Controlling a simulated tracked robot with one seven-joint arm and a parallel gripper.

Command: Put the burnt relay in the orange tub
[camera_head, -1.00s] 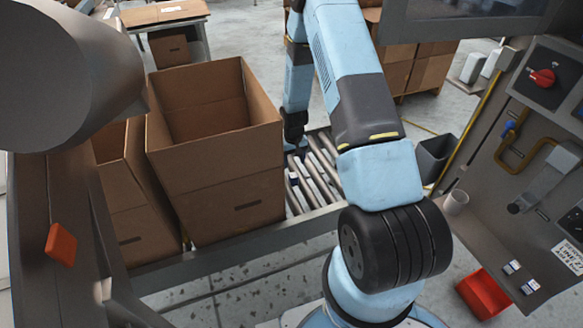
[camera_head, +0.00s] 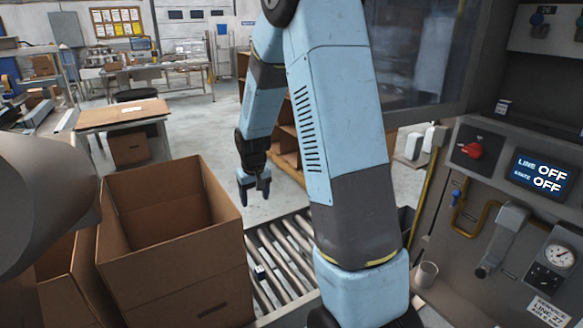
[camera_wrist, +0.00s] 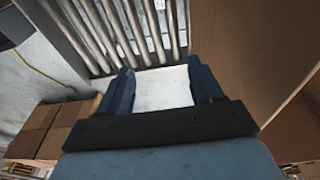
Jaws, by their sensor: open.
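My gripper (camera_head: 253,190) is open and empty. It points down above the roller conveyor, beside the right corner of the large cardboard box. In the wrist view its two dark blue fingers (camera_wrist: 162,82) are apart with only pale floor between them. A small dark piece with a white label (camera_head: 259,271) lies on the rollers, below and apart from my gripper. It may be the small pale-marked piece in the wrist view (camera_wrist: 150,42). It is too small to tell whether it is the burnt relay. The orange tub is not in either current view.
The roller conveyor (camera_head: 283,250) runs between a tall open cardboard box (camera_head: 185,280) on its left and my arm. A control panel (camera_head: 500,215) with a red knob and a "LINE OFF" display stands at right.

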